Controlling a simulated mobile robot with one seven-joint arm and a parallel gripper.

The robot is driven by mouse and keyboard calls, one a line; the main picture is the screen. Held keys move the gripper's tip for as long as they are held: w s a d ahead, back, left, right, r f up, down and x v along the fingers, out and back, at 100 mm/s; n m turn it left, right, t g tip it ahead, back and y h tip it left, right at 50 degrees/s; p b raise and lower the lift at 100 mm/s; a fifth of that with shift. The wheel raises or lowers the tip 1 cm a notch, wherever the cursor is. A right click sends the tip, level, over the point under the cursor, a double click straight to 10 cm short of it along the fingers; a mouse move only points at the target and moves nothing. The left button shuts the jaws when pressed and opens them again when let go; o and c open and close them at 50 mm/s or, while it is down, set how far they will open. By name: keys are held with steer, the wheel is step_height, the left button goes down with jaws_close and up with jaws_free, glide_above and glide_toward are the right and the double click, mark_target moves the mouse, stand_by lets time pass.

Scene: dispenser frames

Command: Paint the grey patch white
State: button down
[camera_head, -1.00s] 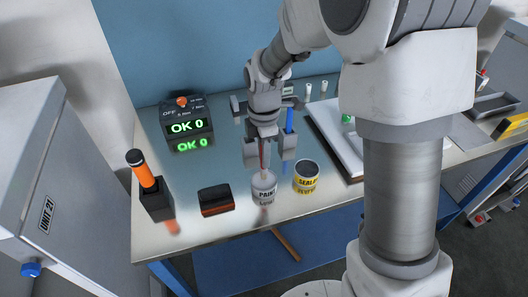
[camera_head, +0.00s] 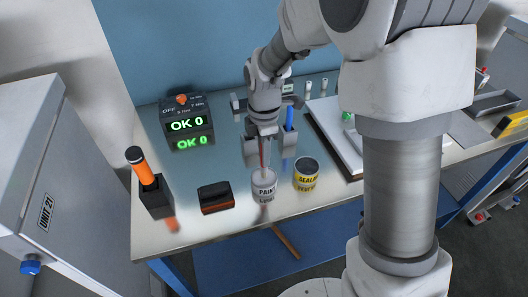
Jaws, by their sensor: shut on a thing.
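My gripper (camera_head: 269,153) is shut on a thin, reddish-brown brush handle (camera_head: 263,157) and holds it upright over the white paint tin (camera_head: 264,187). The handle's lower end meets the tin's top. The bristles are hidden, and I cannot tell how deep they are. A pale board (camera_head: 340,146) lies on the bench to the right, partly hidden behind my arm. I cannot make out the grey patch.
A yellow sealant tin (camera_head: 306,181) stands just right of the paint tin. A dark block with an orange front (camera_head: 215,197) lies to its left. An orange-handled tool stands in a black holder (camera_head: 157,200).

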steer(key=shift+f, duration=0.45)
stand_by(1.1)
steer(key=shift+r, duration=0.1)
steer(key=shift+r+p, duration=2.45)
steer(key=shift+r, duration=1.05)
